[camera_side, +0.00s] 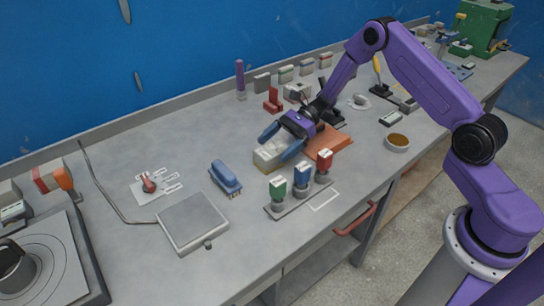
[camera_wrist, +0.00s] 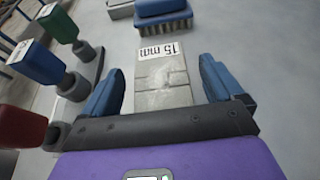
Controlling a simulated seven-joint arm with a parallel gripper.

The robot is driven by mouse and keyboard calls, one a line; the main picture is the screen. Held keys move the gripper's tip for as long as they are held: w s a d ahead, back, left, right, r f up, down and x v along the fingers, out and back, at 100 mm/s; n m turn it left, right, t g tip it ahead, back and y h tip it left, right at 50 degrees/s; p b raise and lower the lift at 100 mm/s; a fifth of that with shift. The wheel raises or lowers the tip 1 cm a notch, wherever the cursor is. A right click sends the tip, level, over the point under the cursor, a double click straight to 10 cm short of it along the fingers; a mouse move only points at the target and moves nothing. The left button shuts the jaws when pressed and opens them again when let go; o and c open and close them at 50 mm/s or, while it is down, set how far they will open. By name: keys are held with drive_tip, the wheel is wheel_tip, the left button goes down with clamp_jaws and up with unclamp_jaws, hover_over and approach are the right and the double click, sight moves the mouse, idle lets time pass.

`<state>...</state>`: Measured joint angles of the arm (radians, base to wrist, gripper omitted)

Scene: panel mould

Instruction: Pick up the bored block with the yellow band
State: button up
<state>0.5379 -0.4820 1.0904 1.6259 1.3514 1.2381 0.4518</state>
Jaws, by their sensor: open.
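A pale grey block (camera_side: 266,158) with a tan side lies on the bench in the side view. In the wrist view this block (camera_wrist: 162,72) is cracked or jointed on top and carries a "15 mm" label. I see no clear yellow band or bore on it. My gripper (camera_side: 281,142) is open above it, with blue fingers on either side of the block. In the wrist view my gripper (camera_wrist: 160,82) shows gaps at both sides. Several small blocks with coloured bands, such as a greenish one (camera_side: 286,74), stand along the back wall; their band colours are hard to tell.
A rack (camera_side: 276,211) with green, blue and red-topped stamps stands in front. A blue brush (camera_side: 225,177) and a scale (camera_side: 193,222) lie left. An orange-brown board (camera_side: 328,146) and a bowl (camera_side: 397,143) are right.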

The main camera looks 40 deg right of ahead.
drive_tip(key=shift+a+f, duration=0.1)
drive_tip(key=shift+a, duration=0.25)
drive_tip(key=shift+c, duration=0.3)
drive_tip(key=c, duration=1.2)
